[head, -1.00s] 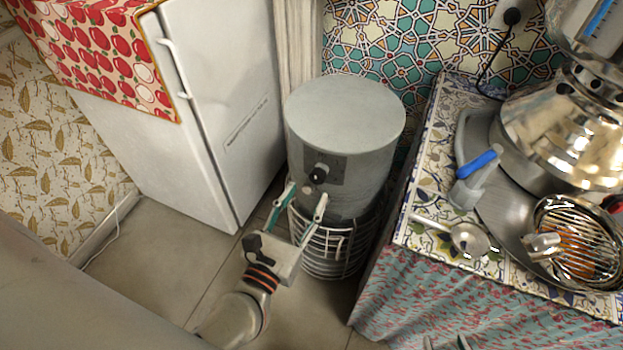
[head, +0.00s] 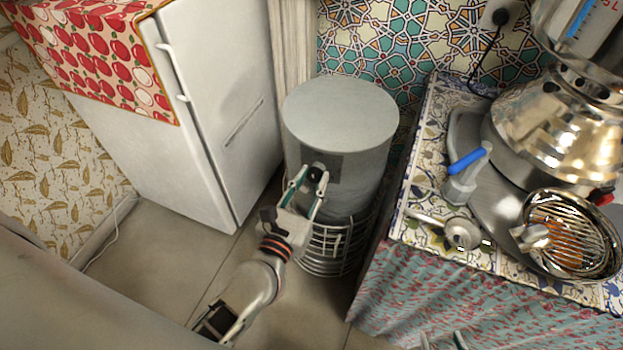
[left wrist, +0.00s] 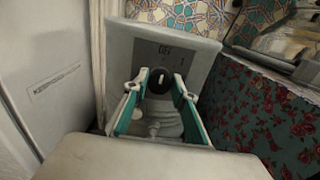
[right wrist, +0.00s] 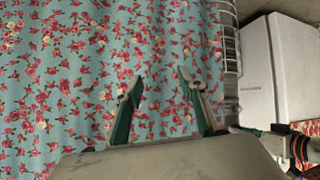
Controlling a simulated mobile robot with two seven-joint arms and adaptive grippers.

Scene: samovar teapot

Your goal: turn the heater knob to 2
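The heater (head: 340,120) is a grey cylinder in a white wire stand, between the fridge and the tiled counter. Its black knob (head: 316,172) sits on a darker panel on its front. In the left wrist view the knob (left wrist: 160,80) shows a white mark pointing about upward, below lettering that looks like "Off", with a "1" to its right. My left gripper (head: 307,178) is open, with its fingertips on either side of the knob; I cannot tell whether they touch it. My right gripper (right wrist: 160,82) is open and empty in front of the flowered cloth.
A white fridge (head: 225,110) stands left of the heater. The counter at right holds a metal samovar (head: 560,125), a blue-handled tap piece (head: 467,172), a strainer (head: 462,233) and a wire-topped bowl (head: 572,235). A flowered cloth (head: 430,290) hangs below.

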